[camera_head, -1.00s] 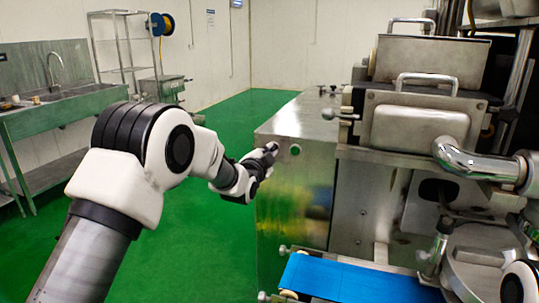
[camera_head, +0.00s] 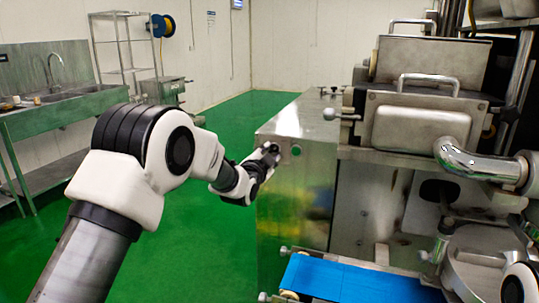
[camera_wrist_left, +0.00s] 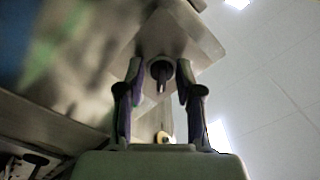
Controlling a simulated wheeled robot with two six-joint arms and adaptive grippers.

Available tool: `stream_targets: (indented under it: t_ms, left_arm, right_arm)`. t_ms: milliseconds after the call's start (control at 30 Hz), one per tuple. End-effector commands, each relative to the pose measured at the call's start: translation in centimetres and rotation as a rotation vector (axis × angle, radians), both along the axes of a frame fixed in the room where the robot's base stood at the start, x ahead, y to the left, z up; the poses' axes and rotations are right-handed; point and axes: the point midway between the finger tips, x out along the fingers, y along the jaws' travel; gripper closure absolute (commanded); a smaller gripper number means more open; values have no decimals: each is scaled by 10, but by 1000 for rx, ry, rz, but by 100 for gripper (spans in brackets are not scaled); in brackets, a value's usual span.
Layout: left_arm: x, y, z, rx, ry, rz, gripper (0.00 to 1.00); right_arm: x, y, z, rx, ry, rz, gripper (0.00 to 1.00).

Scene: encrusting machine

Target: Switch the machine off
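My left gripper (camera_head: 270,152) is at the cabinet's upper left edge, left of that fitting. In the left wrist view its two fingers (camera_wrist_left: 160,78) are apart. A dark round knob (camera_wrist_left: 161,67) with a narrow light pointer shows between the fingertips, against a metal plate. I cannot tell whether the fingers touch it. Whether this knob is the round fitting is unclear. My right gripper is out of view.
A blue conveyor belt (camera_head: 350,281) juts out below the machine. A curved steel pipe (camera_head: 475,164) and steel hoppers (camera_head: 420,122) are at the right. A sink bench (camera_head: 60,108) stands at the left. The green floor (camera_head: 215,240) is clear between bench and cabinet.

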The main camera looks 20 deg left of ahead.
Motion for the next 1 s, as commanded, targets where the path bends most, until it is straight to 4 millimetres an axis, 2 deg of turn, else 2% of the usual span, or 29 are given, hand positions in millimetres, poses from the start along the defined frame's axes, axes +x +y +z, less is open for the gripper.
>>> stream_targets:
  t_ms: [167,267,500,700,800,1000]
  left_arm:
    - [-3,0,2,0,-4,0,65]
    - [-16,1,2,0,-3,0,65]
    - [-76,3,2,-1,-1,1,65]
    - [-114,5,1,-1,-1,1,65]
    - [-120,5,1,0,0,0,65]
    - [-121,5,1,0,-1,1,65]
  right_arm:
    - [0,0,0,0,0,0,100]
    - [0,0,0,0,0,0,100]
    - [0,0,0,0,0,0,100]
    - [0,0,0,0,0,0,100]
    - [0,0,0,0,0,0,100]
    - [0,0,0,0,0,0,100]
